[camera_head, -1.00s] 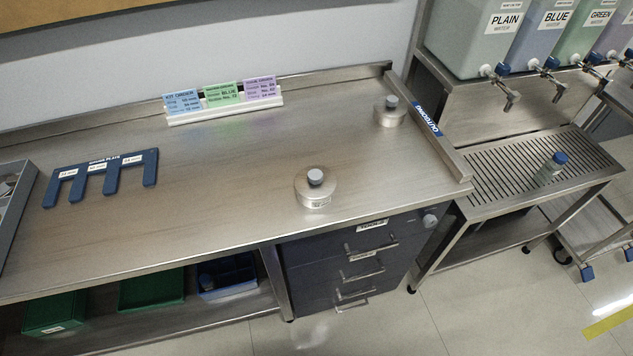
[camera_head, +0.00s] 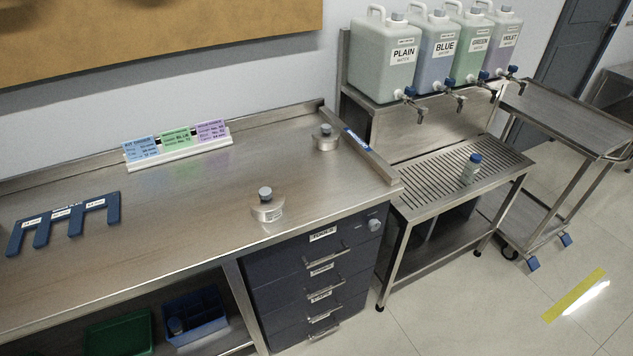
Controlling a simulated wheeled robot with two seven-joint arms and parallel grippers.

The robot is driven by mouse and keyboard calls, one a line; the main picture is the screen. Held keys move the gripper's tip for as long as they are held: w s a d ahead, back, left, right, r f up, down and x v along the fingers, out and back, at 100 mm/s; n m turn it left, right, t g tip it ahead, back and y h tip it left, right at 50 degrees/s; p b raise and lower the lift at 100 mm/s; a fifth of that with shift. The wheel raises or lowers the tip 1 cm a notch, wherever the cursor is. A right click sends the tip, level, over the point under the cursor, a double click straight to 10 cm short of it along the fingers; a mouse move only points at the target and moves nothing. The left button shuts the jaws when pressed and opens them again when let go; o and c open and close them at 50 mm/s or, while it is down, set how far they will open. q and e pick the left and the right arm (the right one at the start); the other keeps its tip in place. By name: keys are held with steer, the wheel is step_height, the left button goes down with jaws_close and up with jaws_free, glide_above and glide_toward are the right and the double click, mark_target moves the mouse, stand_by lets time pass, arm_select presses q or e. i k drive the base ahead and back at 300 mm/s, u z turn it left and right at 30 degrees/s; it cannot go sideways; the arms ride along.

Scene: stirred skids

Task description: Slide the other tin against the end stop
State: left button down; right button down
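Two round metal tins with grey knobs stand upright on the steel bench. One tin (camera_head: 267,211) is near the bench's front edge, above the drawers, with a label on its side. The other tin (camera_head: 326,142) stands at the back right, close to the end stop (camera_head: 372,160), a raised metal strip with a blue label along the bench's right end. I cannot tell whether that tin touches the stop. The front tin is clearly apart from the stop. Neither of my grippers is in view.
A card holder (camera_head: 178,157) stands at the back of the bench, and a blue slotted gauge plate (camera_head: 65,222) lies at left. Bench between the tins is clear. To the right are a slatted stand (camera_head: 440,178) with a small bottle (camera_head: 472,168), water jugs (camera_head: 388,58) and a trolley (camera_head: 570,120).

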mark_target(275, 216)
steer(key=z, duration=0.45)
steer(key=i, duration=0.95)
steer(key=u, duration=1.95)
